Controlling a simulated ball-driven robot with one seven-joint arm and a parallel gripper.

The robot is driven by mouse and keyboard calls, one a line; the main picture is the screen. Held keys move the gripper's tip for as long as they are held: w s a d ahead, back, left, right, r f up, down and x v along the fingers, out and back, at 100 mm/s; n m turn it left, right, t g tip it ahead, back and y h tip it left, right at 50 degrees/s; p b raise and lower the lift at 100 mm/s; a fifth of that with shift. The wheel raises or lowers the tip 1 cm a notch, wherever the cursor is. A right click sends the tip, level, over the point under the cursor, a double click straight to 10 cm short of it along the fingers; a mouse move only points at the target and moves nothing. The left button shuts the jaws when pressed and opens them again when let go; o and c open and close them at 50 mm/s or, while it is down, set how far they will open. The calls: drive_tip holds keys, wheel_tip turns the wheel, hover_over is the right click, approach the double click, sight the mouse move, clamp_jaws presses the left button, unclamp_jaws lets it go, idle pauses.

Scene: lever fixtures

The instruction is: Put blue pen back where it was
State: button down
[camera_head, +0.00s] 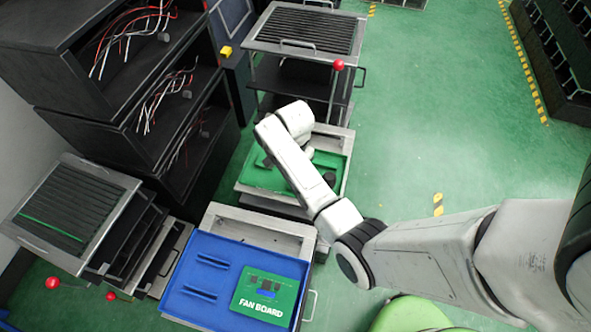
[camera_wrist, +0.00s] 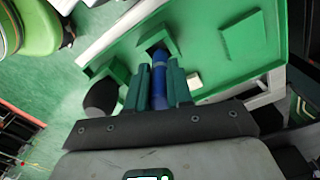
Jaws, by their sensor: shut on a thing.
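The blue pen (camera_wrist: 159,60) is between the two dark teal fingers of my gripper (camera_wrist: 159,82) in the wrist view, which are shut on it. The far end of the pen is at a small green holder (camera_wrist: 153,37) on the green tray (camera_wrist: 212,72); I cannot tell whether it is seated in it. A second green block (camera_wrist: 108,72) is to the left of the fingers. In the head view the green tray (camera_head: 256,178) is in the middle, partly behind my arm, and the pen and fingertips are hidden there.
A dark rounded object (camera_wrist: 102,95) is close to the left finger. A blue tray (camera_head: 215,247) with a green FAN BOARD (camera_head: 264,296) stands in front. A ridged rack (camera_head: 306,30) with a red-knobbed lever (camera_head: 338,65) is behind. Open green floor (camera_head: 430,110) lies right.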

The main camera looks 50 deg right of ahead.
drive_tip(key=shift+f, duration=1.05)
drive_tip(key=shift+f, duration=0.1)
drive_tip(key=c, duration=1)
unclamp_jaws()
wheel_tip(320, 180, up, 12)
drive_tip(key=shift+r, duration=0.1)
drive_tip(key=s+a+n, duration=0.4)
drive_tip(key=s+n, duration=0.2)
drive_tip(key=s+a+n, duration=0.4)
drive_tip(key=s+n, duration=0.2)
drive_tip(key=s, duration=0.1)
drive_tip(key=s+a+f+n+t, duration=0.1)
drive_tip(key=s+a+n, duration=0.4)
drive_tip(key=s+n, duration=0.1)
drive_tip(key=shift+s+a, duration=0.1)
drive_tip(key=shift+s, duration=0.5)
